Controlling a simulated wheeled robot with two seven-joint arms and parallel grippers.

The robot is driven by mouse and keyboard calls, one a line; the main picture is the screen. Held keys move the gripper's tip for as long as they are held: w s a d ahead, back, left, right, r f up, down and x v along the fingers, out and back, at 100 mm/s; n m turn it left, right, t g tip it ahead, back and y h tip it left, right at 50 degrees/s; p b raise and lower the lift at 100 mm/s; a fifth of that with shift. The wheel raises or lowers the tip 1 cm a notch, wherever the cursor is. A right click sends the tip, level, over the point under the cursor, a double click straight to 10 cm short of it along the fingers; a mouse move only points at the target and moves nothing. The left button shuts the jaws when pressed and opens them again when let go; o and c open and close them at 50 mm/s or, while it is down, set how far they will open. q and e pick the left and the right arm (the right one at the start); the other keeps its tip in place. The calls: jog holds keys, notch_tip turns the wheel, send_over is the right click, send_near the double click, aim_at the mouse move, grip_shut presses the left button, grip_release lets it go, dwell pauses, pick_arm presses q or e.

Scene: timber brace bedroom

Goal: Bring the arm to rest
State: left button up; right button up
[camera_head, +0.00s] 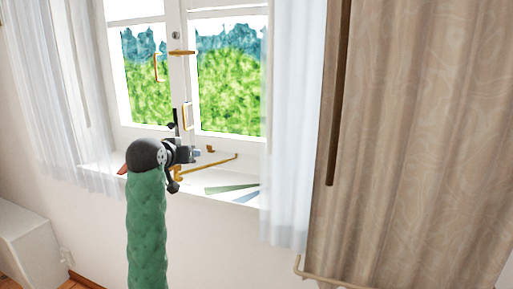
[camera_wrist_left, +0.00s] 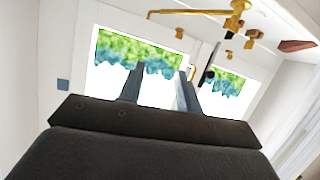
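My left arm in its green sleeve rises from the bottom of the head view, and its dark gripper (camera_head: 190,153) is in front of the window's lower frame, above the sill. In the left wrist view the two fingers of the gripper (camera_wrist_left: 162,70) stand apart with nothing visible between them. The white window (camera_head: 181,80) has a brass handle (camera_head: 182,52) and shows upside down in the wrist view. A brass stay bar (camera_head: 215,165) lies near the sill, just right of the gripper. I cannot tell whether the gripper touches it. My right gripper is out of view.
The white sill (camera_head: 225,200) runs below the window with thin green and blue strips on it. Sheer curtains (camera_head: 293,120) hang at both sides, and a heavy beige curtain (camera_head: 420,140) fills the right. A white cabinet (camera_head: 32,245) stands lower left.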

pick_arm(q)
jog(key=s+d+f+g+p, duration=0.1)
jog(key=s+d+f+g, duration=0.15)
jog(key=s+f, duration=1.05)
jog(key=s+d+f+g+y, duration=0.1)
jog(key=s+d+f+g, duration=0.15)
jog(key=s+f, duration=1.05)
jog(key=s+d+f+g+p, duration=0.1)
jog(key=s+f+g, duration=0.2)
jog(key=s+f, duration=1.1)
jog(key=s+f+g, duration=0.3)
jog(key=s+f, duration=0.8)
jog(key=shift+s+d+f+m+g, duration=0.2)
jog(key=shift+m+g, duration=0.1)
jog(key=shift+m, duration=0.1)
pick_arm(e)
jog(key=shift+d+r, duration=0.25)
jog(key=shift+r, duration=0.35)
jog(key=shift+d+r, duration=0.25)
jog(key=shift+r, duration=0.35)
